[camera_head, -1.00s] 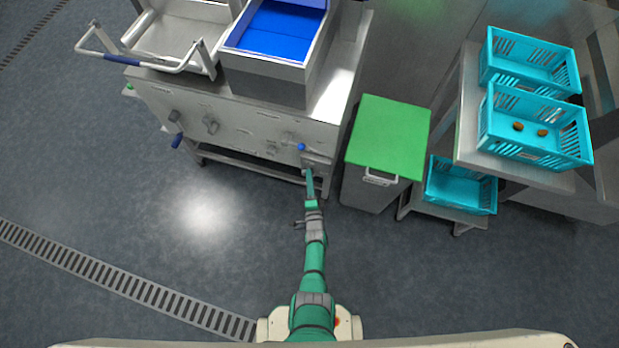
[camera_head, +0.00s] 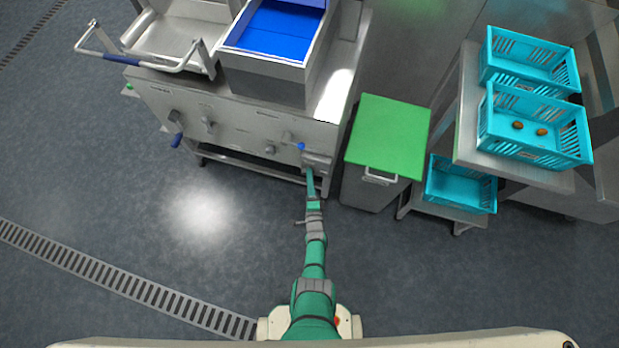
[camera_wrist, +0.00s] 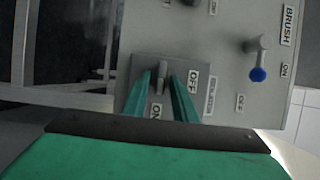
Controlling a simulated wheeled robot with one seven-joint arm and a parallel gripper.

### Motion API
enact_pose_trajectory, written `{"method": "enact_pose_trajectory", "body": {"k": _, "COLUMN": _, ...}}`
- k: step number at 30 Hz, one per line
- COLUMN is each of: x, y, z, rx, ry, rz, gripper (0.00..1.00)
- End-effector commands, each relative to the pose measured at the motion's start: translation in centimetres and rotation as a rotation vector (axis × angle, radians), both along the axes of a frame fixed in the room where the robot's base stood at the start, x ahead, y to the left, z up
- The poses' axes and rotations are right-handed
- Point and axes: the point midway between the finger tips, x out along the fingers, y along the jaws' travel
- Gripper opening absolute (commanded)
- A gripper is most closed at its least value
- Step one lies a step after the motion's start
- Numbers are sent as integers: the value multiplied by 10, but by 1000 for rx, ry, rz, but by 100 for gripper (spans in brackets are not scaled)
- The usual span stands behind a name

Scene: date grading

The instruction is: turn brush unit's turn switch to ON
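A small grey box with a short turn switch (camera_wrist: 162,76) sits on the machine's panel in the wrist view. An OFF label (camera_wrist: 193,80) is to its right and an ON label (camera_wrist: 155,112) below it. My gripper (camera_wrist: 161,76) is open, with one green finger on each side of the switch lever and gaps showing. Which setting the lever points at I cannot tell for sure. In the head view my gripper (camera_head: 311,172) reaches the panel's lower right corner, at the grey box (camera_head: 318,160).
A blue-tipped lever (camera_wrist: 258,70) under a BRUSH label (camera_wrist: 288,25) juts out right of the box, with its own ON and OFF labels. A green-lidded bin (camera_head: 388,135) stands close right of the machine. Turquoise crates (camera_head: 535,150) are farther right. The floor at left is clear.

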Motion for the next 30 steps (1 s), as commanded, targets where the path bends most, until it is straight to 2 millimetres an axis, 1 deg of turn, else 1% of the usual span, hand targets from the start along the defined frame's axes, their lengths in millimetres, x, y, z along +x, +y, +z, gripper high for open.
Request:
{"method": "enact_pose_trajectory", "body": {"k": 9, "x": 0, "y": 0, "z": 0, "rx": -2, "ry": 0, "rz": 0, "gripper": 30}}
{"method": "enact_pose_trajectory", "body": {"k": 14, "x": -7, "y": -1, "z": 0, "rx": -2, "ry": 0, "rz": 0, "gripper": 30}}
{"method": "enact_pose_trajectory", "body": {"k": 20, "x": -31, "y": -3, "z": 0, "rx": -2, "ry": 1, "rz": -1, "gripper": 30}}
{"method": "enact_pose_trajectory", "body": {"k": 27, "x": -71, "y": -5, "z": -1, "rx": -1, "ry": 1, "rz": 0, "gripper": 30}}
{"method": "enact_pose_trajectory", "body": {"k": 30, "x": -85, "y": -7, "z": -1, "rx": -2, "ry": 1, "rz": 0, "gripper": 30}}
